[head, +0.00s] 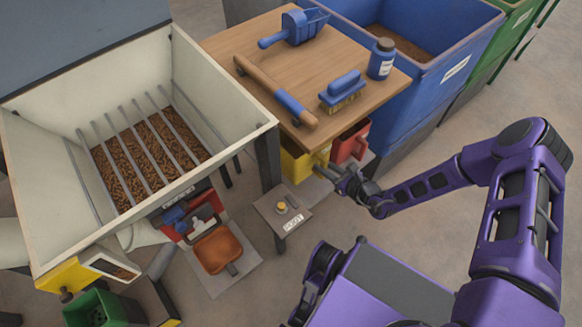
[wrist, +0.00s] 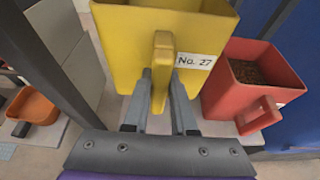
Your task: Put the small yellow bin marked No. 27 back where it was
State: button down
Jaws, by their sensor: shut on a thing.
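The yellow bin (wrist: 125,50) marked No. 27 fills the top middle of the wrist view. Its white label (wrist: 196,61) faces me, and its upright handle (wrist: 162,70) stands between my fingers. My gripper (wrist: 160,98) is shut on that handle. In the head view the yellow bin (head: 300,162) shows under the wooden table's front edge, partly hidden by the tabletop, with my gripper (head: 330,174) at its handle. The bin looks upright; I cannot tell whether its base touches the grey surface below.
A red bin (wrist: 245,85) with brown pellets stands close at the yellow bin's right. The wooden table (head: 255,50) overhangs both. A post with a button (head: 282,207) stands at the front left. A blue container (head: 440,75) is at the right. Open floor lies in front.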

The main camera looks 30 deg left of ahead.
jog(key=shift+a, duration=0.2)
jog(key=shift+f, duration=0.4)
notch_tip(320, 180, down, 9)
jog(key=b, duration=0.2)
jog(key=shift+b, duration=0.4)
jog(key=shift+w+f, duration=0.1)
jog(key=shift+f, duration=0.05)
jog(key=c, duration=0.7)
grip_release()
jog(key=shift+f, duration=0.1)
jog(key=p+v, duration=0.2)
jog(key=v, duration=1)
